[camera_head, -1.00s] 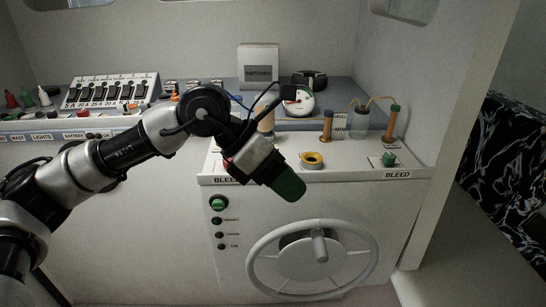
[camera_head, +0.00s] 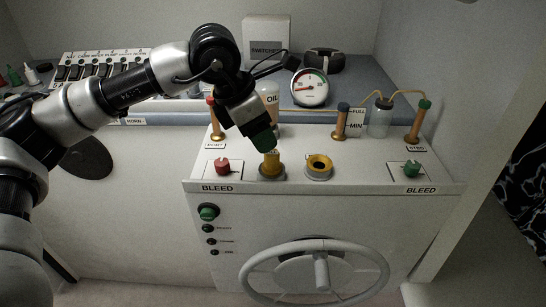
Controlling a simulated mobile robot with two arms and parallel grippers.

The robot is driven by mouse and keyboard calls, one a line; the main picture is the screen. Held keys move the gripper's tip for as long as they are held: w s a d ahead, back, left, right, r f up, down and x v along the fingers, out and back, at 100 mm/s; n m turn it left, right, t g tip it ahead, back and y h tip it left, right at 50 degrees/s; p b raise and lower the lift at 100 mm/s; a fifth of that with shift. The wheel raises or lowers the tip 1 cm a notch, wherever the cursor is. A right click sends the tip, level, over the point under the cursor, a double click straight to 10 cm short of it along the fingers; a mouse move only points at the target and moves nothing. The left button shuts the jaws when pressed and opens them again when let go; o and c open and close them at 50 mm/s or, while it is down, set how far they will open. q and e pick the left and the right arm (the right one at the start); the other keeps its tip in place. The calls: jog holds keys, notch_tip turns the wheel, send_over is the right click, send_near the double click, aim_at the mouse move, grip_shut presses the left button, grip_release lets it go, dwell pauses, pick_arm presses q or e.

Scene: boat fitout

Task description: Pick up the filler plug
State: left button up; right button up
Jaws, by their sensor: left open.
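The filler plug appears to be the yellow plug (camera_head: 270,164) standing upright on a grey round base on top of the white console (camera_head: 330,218). To its right is a yellow ring with a dark opening (camera_head: 318,166). My left gripper (camera_head: 264,148) points down right above the yellow plug, with its green fingertips at or just over the plug's top. It is open, and nothing shows held in it. I cannot tell whether the fingertips touch the plug or straddle it. My right gripper is not in view.
A red bleed knob (camera_head: 222,167) is left of the plug, and a green one (camera_head: 412,169) is far right. Behind stand orange tubes (camera_head: 341,122), an oil bottle (camera_head: 268,98) and a gauge (camera_head: 310,88). A steering wheel (camera_head: 318,268) is on the console's front.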

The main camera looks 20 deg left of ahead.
aim_at(271, 152)
pick_arm(q)
jog(key=shift+w+d+f, duration=0.1)
jog(key=shift+d+f, duration=0.15)
jog(key=shift+f, duration=0.4)
jog(key=shift+w+d+f+p, duration=0.15)
jog(key=shift+f+p, duration=0.2)
jog(key=shift+p, duration=0.1)
jog(key=p+x, duration=0.2)
jog(key=x, duration=0.1)
jog(key=shift+d+f, duration=0.1)
jog(key=shift+f, duration=0.25)
jog(key=shift+d+f, duration=0.1)
jog(key=shift+f, duration=0.3)
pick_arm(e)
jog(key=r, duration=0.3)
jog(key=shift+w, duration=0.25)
pick_arm(q)
jog(key=c, duration=0.8)
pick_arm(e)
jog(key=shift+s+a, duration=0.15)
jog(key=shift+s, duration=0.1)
pick_arm(q)
jog(key=shift+w+r, duration=0.1)
